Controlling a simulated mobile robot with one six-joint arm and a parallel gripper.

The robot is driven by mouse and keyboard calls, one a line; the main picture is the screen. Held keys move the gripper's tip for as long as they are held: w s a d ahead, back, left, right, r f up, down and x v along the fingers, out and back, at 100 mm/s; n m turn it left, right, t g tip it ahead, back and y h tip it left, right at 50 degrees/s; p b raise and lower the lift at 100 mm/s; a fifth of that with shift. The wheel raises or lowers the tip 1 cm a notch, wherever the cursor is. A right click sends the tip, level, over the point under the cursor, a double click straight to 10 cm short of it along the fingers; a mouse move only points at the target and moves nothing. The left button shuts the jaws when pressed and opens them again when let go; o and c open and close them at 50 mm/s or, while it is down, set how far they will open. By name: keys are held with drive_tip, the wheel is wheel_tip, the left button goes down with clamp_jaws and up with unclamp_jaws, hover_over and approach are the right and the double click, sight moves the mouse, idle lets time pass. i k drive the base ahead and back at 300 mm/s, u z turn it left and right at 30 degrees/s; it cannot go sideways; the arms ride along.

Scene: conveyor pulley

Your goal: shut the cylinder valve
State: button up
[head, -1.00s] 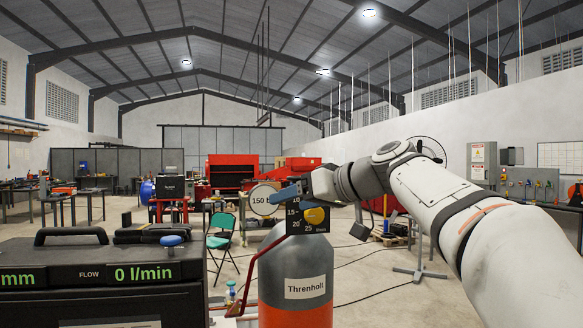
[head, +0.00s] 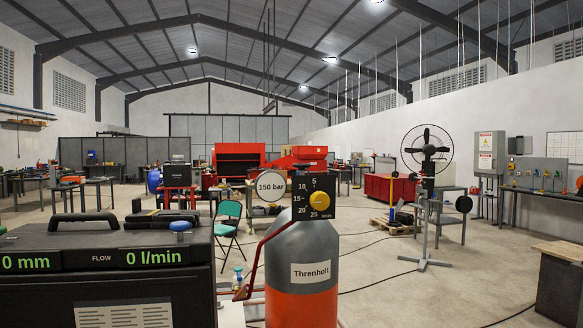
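A gas cylinder (head: 302,258), grey above and orange below with a "Threnholt" label, stands upright at centre front. A black dial plate (head: 317,184) with a yellow knob (head: 320,201) and a scale from 5 to 25 sits at its top. I cannot make out the cylinder valve's handwheel; the dial plate covers part of the cylinder top. A red hose (head: 262,250) runs down the left side. My gripper is not in view.
A black unit (head: 110,285) at front left displays 0 mm and 0 l/min and has a blue knob (head: 180,225) on top. A green chair (head: 229,218), a stand fan (head: 426,150) and a wooden-topped bench (head: 562,255) stand behind. Open floor lies right of the cylinder.

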sight(301, 166)
drive_tip(key=u, duration=1.65)
drive_tip(key=k, duration=1.25)
drive_tip(key=z, duration=1.1)
drive_tip(key=i, duration=1)
drive_tip(key=z, duration=0.05)
